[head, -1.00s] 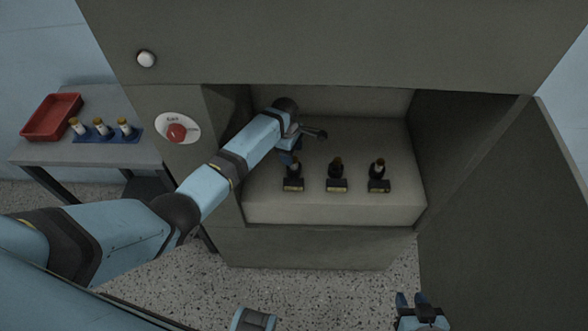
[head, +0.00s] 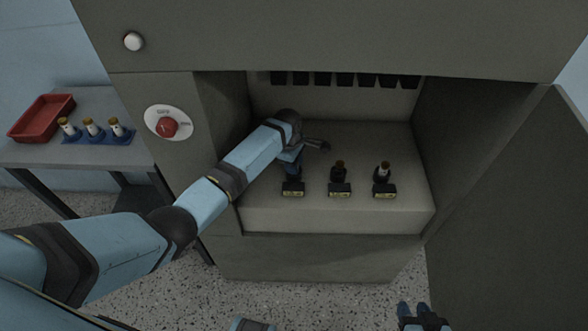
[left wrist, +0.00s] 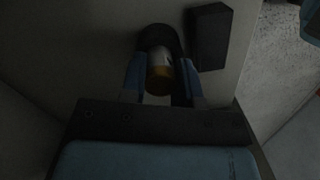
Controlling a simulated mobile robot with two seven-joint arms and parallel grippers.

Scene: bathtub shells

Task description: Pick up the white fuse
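Inside the cabinet, my left gripper (head: 291,167) reaches down over the leftmost fuse holder (head: 293,189). In the head view the fingers hide this fuse. My right gripper (head: 414,310) is low at the bottom right, fingers apart and empty, outside the cabinet.
Two more fuses, a dark one (head: 339,172) and a pale-topped one (head: 384,171), stand to the right in holders. Cabinet walls and an open door (head: 505,200) flank the space. At left, a table (head: 95,150) bears a red tray (head: 42,118) and a blue rack (head: 97,138) of white fuses.

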